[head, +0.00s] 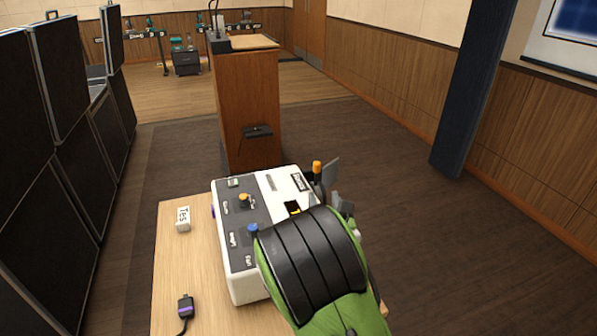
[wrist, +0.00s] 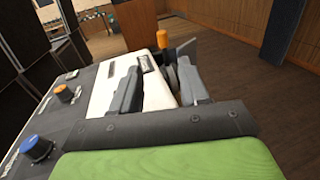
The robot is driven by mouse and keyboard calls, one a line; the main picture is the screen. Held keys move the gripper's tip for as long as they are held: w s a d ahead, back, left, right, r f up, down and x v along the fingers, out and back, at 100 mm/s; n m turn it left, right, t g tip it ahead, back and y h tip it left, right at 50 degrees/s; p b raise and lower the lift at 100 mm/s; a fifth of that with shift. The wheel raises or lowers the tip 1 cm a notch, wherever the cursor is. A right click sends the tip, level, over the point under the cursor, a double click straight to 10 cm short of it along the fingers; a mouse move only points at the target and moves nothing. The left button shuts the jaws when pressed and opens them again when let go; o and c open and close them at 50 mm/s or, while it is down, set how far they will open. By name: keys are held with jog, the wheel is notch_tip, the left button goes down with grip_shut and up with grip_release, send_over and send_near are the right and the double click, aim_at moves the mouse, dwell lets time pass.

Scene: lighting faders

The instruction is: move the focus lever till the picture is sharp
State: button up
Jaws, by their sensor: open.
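A lever with an orange grip (head: 317,167) stands upright on a dark stem at the far right edge of the control box (head: 245,290). I take it for the focus lever; the label by it is too small to read. In the wrist view the orange grip (wrist: 183,53) shows just beyond the fingertips. My gripper (head: 333,188) is open at the box's right side, its fingers pointing toward the lever. In the wrist view the two grey fingers (wrist: 158,85) are apart with nothing held between them. The arm hides part of the box.
A small white block (head: 183,218) and a cable plug (head: 185,307) lie on the wooden table (head: 165,262). A lectern (head: 248,110) stands behind. A partly cut-off blue screen (head: 575,20) hangs upper right.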

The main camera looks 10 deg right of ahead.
aim_at(318, 166)
jog(key=w+p, duration=0.2)
jog(key=w, duration=0.3)
jog(key=w+d+p, duration=0.1)
jog(key=w+p, duration=0.1)
jog(key=w, duration=0.3)
jog(key=w+p, duration=0.2)
jog(key=w, duration=0.3)
jog(key=shift+w+d+r+p, duration=0.1)
jog(key=shift+w+d+p, duration=0.1)
jog(key=shift+p, duration=0.15)
grip_shut()
